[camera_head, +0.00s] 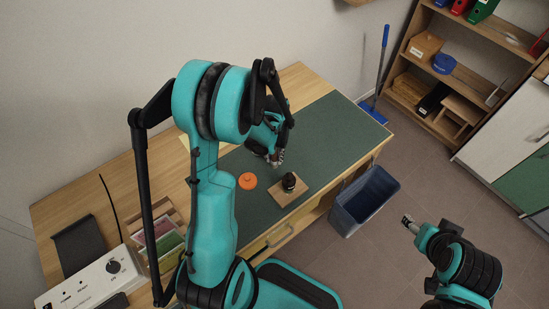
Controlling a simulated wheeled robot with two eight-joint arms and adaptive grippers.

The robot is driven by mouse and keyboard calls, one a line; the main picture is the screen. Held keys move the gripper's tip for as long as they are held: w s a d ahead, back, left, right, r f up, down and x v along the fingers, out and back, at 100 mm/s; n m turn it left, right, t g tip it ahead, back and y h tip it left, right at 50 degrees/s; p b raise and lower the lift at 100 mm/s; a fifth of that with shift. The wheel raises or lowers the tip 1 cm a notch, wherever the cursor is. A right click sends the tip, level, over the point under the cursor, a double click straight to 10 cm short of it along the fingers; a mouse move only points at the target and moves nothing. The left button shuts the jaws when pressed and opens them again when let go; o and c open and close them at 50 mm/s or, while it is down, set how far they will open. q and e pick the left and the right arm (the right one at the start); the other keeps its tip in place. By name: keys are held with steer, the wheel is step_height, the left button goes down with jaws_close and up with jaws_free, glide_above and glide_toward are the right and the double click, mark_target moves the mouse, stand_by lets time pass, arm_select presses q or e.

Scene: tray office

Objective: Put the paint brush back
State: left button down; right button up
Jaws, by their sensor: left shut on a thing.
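My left gripper (276,160) is over the green desk mat, just behind a small dark jar (289,182). It is shut on a thin thing, which I take to be the paint brush; my arm and the fingers hide most of it. The jar stands upright on a small wooden board (277,196). An orange round lid-like piece (248,181) lies on the mat left of the jar. My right gripper (408,221) is over the floor at the right, away from the desk; its jaws are too small to read.
The green mat (335,125) is clear toward the far right of the wooden desk (70,196). A blue bin (362,200) stands on the floor beside the desk. A control box (92,283) and a tray of cards (168,243) are at the near left. Shelves (425,75) stand at the back right.

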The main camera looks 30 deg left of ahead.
arm_select(q)
steer(key=shift+r, duration=0.1)
steer(key=c, duration=1.3)
jaws_free()
